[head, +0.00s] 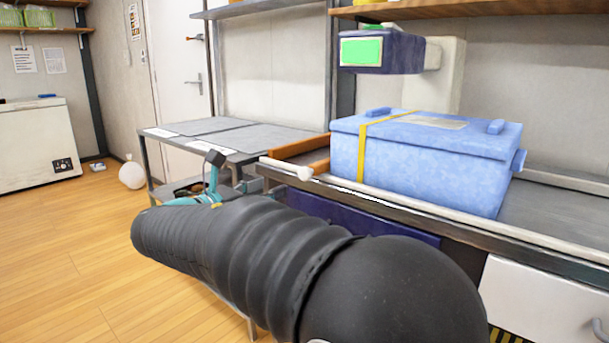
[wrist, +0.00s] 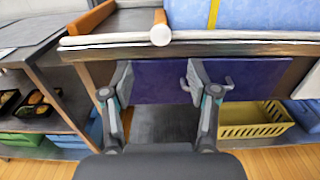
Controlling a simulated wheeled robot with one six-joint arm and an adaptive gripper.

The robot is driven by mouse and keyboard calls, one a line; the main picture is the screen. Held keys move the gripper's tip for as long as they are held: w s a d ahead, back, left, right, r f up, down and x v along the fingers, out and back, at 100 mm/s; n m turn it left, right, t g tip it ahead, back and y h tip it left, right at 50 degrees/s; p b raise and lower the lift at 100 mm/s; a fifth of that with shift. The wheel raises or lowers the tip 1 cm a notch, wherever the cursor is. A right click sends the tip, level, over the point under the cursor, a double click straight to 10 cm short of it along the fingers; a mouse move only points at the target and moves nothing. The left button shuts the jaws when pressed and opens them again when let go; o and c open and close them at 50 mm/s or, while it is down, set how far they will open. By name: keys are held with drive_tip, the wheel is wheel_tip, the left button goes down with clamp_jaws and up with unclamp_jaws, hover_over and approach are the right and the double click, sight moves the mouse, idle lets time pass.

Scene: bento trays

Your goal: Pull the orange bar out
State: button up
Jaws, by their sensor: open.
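Two orange bars show at the left end of the counter. One orange bar (wrist: 91,18) lies slanted at the upper left in the wrist view, and it is in the head view (head: 299,147). The other orange bar (wrist: 160,17) points toward me and ends in a white round knob (wrist: 161,36); it also shows in the head view (head: 320,168), beside the blue box (head: 420,150). My gripper (wrist: 159,80) is open and empty, below and in front of the counter edge, with the knob above the gap between its fingers. In the head view my arm partly hides the gripper (head: 212,180).
A white rail (wrist: 240,36) runs along the counter edge. Below it is a dark blue panel (wrist: 150,82) with a hook-shaped handle. A yellow basket (wrist: 250,121) stands on the lower right. A grey table (head: 205,140) with trays beneath stands left.

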sight(303, 174)
drive_tip(key=x, duration=1.1)
drive_tip(key=shift+w+d, duration=0.3)
clamp_jaws()
